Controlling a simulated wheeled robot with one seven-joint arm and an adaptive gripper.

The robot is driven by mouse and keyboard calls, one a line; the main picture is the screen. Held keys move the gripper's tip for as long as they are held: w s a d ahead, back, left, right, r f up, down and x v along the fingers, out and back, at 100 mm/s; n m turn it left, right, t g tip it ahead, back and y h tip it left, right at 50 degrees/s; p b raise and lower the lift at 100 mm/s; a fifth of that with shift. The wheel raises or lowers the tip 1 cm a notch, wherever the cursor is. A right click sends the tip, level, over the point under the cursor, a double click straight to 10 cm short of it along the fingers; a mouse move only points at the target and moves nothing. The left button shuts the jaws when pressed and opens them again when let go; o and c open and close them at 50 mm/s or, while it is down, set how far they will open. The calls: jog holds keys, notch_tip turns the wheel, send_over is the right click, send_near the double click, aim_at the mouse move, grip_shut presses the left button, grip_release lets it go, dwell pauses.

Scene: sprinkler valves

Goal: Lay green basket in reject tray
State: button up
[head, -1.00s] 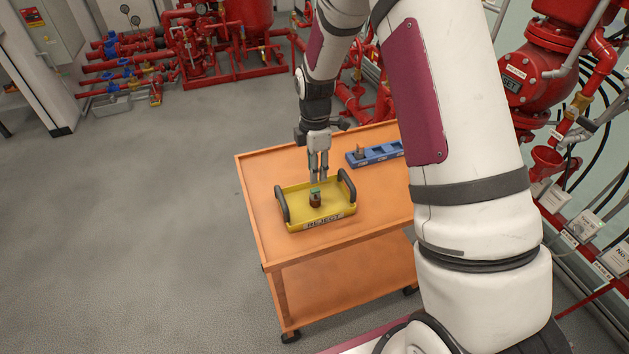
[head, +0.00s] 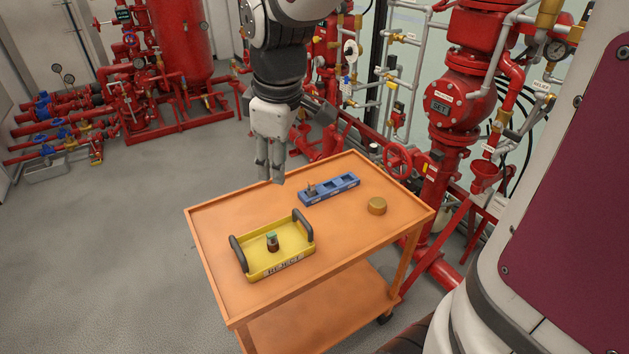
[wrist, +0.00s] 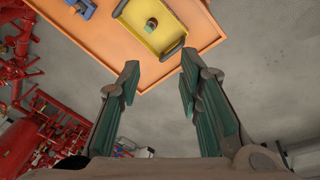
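The green basket (head: 272,236) is a small dark brown piece with a green top. It stands upright inside the yellow reject tray (head: 282,269), which has two black handles and a REJECT label on its front. In the wrist view the basket (wrist: 151,24) shows in the tray (wrist: 150,40) at the top, beyond my fingertips. My gripper (head: 271,180) is raised near the far left edge of the trolley, apart from the tray and basket. The wrist view shows my gripper (wrist: 160,78) open, with nothing between the fingers.
The orange trolley top (head: 340,232) carries a blue slotted holder (head: 341,187) with a small grey piece (head: 310,190) in its left slot. A round brass-coloured piece (head: 377,206) sits at the right. Red pipework and a valve (head: 460,105) stand behind. Floor on the left is clear.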

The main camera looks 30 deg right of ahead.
jog(key=s+r+m+t, duration=0.1)
jog(key=s+m, duration=0.3)
jog(key=s, duration=0.4)
jog(key=s+r+m+t, duration=0.1)
jog(key=s+r+m, duration=0.3)
jog(key=s, duration=0.4)
jog(key=shift+a+r+m+t, duration=0.25)
jog(key=shift+a+m+t, duration=0.05)
jog(key=shift+a+m, duration=0.2)
jog(key=shift+s, duration=0.1)
